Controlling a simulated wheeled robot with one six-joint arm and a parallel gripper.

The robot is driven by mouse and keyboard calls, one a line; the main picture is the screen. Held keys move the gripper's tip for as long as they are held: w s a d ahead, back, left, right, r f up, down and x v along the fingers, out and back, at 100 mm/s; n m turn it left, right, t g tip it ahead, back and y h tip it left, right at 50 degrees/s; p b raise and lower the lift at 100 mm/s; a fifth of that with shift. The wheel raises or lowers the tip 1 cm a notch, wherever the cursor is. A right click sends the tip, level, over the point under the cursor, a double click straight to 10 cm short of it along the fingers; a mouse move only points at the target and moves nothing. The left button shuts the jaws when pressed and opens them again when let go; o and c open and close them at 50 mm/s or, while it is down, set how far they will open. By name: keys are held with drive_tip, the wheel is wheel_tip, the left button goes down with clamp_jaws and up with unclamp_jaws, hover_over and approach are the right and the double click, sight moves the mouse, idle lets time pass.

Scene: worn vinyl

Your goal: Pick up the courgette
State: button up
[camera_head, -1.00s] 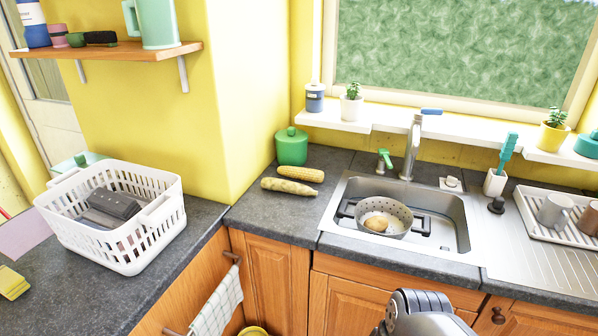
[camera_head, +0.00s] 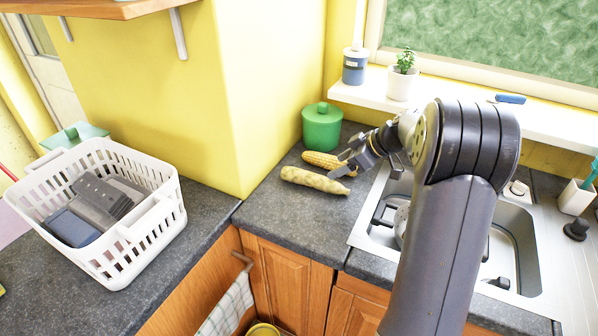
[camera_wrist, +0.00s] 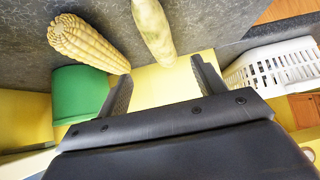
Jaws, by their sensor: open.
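The courgette (camera_head: 314,180) is long, pale yellow-green and speckled. It lies on the dark worktop in front of a yellow corn cob (camera_head: 320,160). My gripper (camera_head: 347,163) is open and empty just above the right end of the courgette. In the wrist view the courgette (camera_wrist: 153,28) lies beyond the fingertips, with its near end in line with the gap between them. The corn cob (camera_wrist: 88,42) is to the left, beyond the left finger. I see no contact between my gripper and the courgette.
A green lidded pot (camera_head: 322,127) stands behind the corn by the yellow wall. A white basket (camera_head: 150,229) with dark items stands at left. The sink (camera_head: 513,222) is at right, partly hidden by my arm. Worktop in front of the courgette is clear.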

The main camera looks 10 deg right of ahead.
sight(317, 176)
drive_tip(key=p+x, duration=0.1)
drive_tip(key=x, duration=0.4)
drive_tip(key=shift+w, duration=0.15)
drive_tip(key=shift+s+p+x, duration=0.2)
drive_tip(key=shift+p+x, duration=0.95)
drive_tip(key=shift+x, duration=1.65)
drive_tip(key=shift+a, duration=0.1)
drive_tip(key=shift+c, duration=0.2)
drive_tip(key=c, duration=1.1)
drive_tip(key=shift+c, duration=0.4)
drive_tip(key=shift+r, duration=0.15)
